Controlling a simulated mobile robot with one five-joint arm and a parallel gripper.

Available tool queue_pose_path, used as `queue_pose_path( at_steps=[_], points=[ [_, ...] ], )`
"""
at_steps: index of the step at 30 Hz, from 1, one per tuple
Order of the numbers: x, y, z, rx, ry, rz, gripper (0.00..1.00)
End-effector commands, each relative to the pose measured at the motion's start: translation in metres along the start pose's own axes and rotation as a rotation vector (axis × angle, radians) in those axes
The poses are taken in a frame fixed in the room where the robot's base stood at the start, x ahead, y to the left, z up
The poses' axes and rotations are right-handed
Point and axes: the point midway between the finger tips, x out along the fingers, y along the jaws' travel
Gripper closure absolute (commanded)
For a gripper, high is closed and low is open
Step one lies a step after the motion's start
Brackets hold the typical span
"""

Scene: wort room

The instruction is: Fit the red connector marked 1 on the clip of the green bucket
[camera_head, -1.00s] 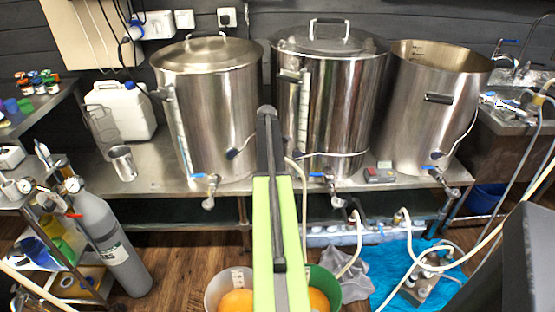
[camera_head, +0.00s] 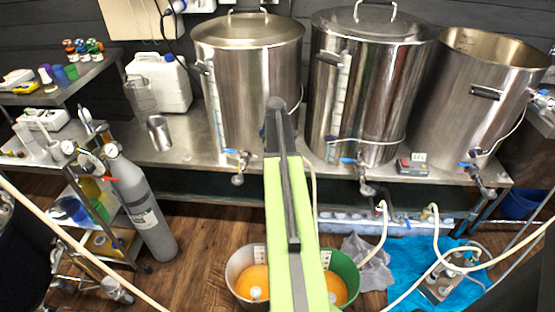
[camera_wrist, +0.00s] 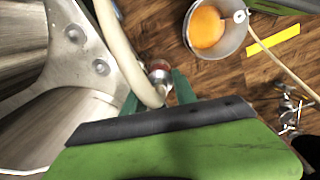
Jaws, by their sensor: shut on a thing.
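In the wrist view my gripper (camera_wrist: 157,88) has its green fingers shut on a silver connector with a red band (camera_wrist: 160,66). A cream hose (camera_wrist: 122,50) runs down to it from the upper left. No number is readable on it. In the head view the green bucket (camera_head: 354,278) stands on the floor, partly hidden behind my lime-green arm. Its clip cannot be made out. My gripper is hidden in the head view, and its distance to the bucket cannot be told.
A white bucket with orange content (camera_head: 236,268) stands left of the green one; a pale bucket with orange content also shows in the wrist view (camera_wrist: 232,42). A steel bench (camera_head: 190,150) carries large kettles. A grey gas cylinder (camera_head: 145,215) stands left. A blue cloth (camera_head: 405,268) lies right.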

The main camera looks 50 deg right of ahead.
Motion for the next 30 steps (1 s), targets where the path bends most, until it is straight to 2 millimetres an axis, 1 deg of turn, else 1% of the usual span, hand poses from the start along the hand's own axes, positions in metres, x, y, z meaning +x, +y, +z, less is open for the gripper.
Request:
queue_pose_path(
  at_steps=[21, 30],
  points=[
    [-0.046, 0.0, 0.001, 0.0, 0.0, 0.0, 1.0],
    [-0.045, 0.0, 0.001, 0.0, 0.0, 0.0, 1.0]
  ],
)
